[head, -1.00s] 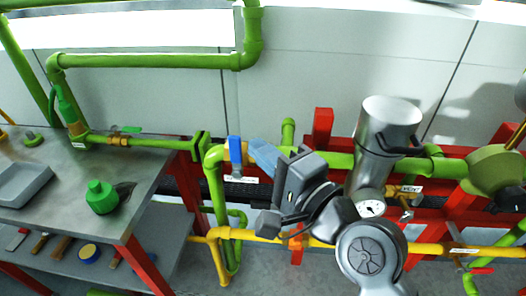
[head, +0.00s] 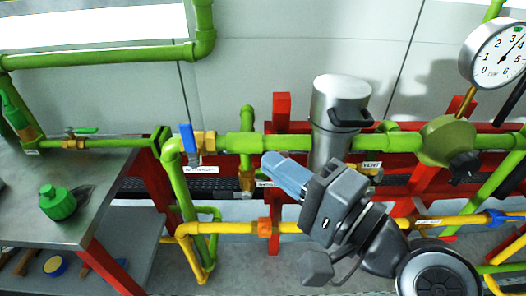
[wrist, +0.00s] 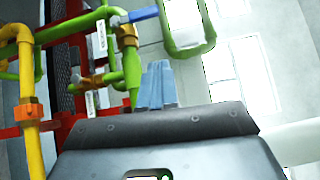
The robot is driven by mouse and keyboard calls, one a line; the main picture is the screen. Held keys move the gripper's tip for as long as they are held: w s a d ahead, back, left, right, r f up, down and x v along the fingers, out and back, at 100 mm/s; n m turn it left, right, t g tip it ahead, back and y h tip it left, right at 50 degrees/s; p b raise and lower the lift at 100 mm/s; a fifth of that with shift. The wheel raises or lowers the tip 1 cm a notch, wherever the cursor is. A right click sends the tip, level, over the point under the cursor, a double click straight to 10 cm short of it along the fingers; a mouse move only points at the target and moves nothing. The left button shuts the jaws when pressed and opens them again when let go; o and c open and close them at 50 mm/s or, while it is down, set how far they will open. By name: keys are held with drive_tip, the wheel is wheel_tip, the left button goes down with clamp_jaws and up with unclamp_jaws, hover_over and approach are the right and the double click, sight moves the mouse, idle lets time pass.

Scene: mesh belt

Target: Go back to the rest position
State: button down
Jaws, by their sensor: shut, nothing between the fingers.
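My gripper (head: 284,172) is in the middle of the head view, with its blue-grey fingers pointing up and to the left. The fingers are closed together and hold nothing. In the head view it is in front of the pipework, below the green pipe and left of the steel cylinder (head: 338,105). In the wrist view the closed fingers (wrist: 158,84) stand at the centre, beside a green pipe end (wrist: 132,75). The valve with the blue lever (head: 188,140) is left of my gripper in the head view. The lever also shows in the wrist view (wrist: 144,14).
A pressure gauge (head: 497,52) stands at the upper right. A yellow pipe (head: 335,224) runs below my gripper. Red frame posts (head: 282,112) stand behind it. A grey table (head: 100,215) with a green bottle-like object (head: 57,203) is at the left. Open floor shows below the pipes.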

drive_tip(key=s+d+f+t+h, duration=0.2)
drive_tip(key=s+d+f+h, duration=0.75)
drive_tip(key=s+f, duration=0.3)
drive_tip(key=s+d+n+h, duration=0.1)
drive_tip(key=s+d+n, duration=0.3)
drive_tip(key=s, duration=0.5)
drive_tip(key=s+d+n+h, duration=0.2)
drive_tip(key=s+d+n, duration=0.2)
drive_tip(key=s, duration=0.5)
drive_tip(key=shift+s+d+n+g, duration=0.15)
drive_tip(key=shift+s+n+g, duration=0.25)
drive_tip(key=shift+n, duration=0.6)
